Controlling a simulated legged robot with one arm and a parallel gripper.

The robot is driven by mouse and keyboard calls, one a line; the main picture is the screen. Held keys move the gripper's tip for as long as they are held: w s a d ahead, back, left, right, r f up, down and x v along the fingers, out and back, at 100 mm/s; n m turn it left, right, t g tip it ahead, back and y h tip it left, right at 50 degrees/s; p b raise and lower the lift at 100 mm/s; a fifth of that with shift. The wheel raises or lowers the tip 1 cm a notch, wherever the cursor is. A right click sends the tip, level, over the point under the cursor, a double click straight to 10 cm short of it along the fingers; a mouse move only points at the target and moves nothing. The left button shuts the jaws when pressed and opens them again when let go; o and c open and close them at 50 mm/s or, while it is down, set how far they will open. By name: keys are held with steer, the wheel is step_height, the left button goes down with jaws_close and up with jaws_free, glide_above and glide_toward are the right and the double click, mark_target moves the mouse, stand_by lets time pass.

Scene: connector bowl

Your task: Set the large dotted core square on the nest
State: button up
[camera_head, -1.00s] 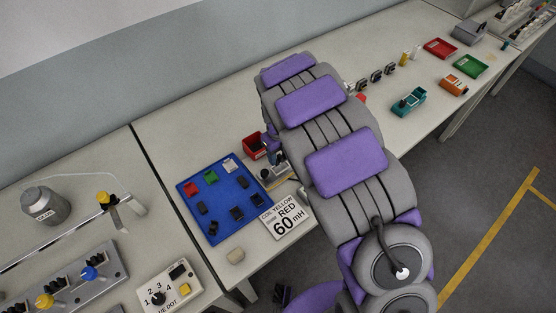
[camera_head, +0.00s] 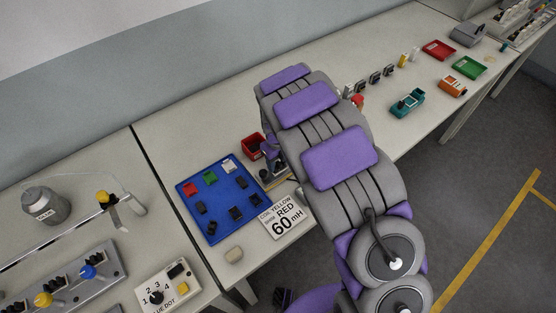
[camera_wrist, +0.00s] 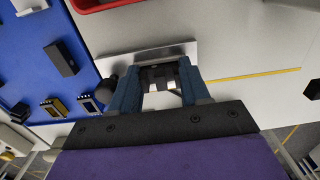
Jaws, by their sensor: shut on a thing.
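My gripper (camera_wrist: 159,84) has its two blue fingers shut on a dark core (camera_wrist: 160,76) with white patches, seen between the fingertips in the wrist view. The fingers hide part of the core. A pale metal plate (camera_wrist: 118,62) lies just beyond the fingertips; it may be part of the nest, but I cannot tell. I cannot tell whether the core touches it or sits square. In the head view my gripper (camera_head: 270,160) is beside the blue tray's right edge, largely covered by my arm.
The blue tray (camera_head: 215,222) holds several dark parts, plus red, green and white ones. A red bin (camera_head: 249,145) stands close behind my gripper. A "60 mH" card (camera_head: 284,217) lies in front. Teal (camera_head: 407,103) and orange (camera_head: 453,87) items stand farther right.

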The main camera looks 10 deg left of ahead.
mark_target(277, 162)
steer(key=o, duration=0.8)
steer(key=shift+s+d+f, duration=0.3)
steer(key=shift+s+f, duration=0.15)
steer(key=shift+f, duration=0.25)
steer(key=o, duration=0.4)
steer(key=shift+s+d+f, duration=0.1)
steer(key=shift+s, duration=0.05)
steer(key=shift+c, duration=0.2)
steer(key=shift+r+g+b, duration=0.3)
steer(key=shift+r+b, duration=0.05)
steer(key=r+p, duration=0.1)
steer(key=r, duration=0.3)
steer(key=r+p, duration=0.1)
steer(key=r, duration=0.3)
steer(key=w+r+p, duration=0.1)
steer(key=r, duration=0.3)
steer(key=shift+w+a+r, duration=0.1)
steer(key=shift+a+r, duration=0.35)
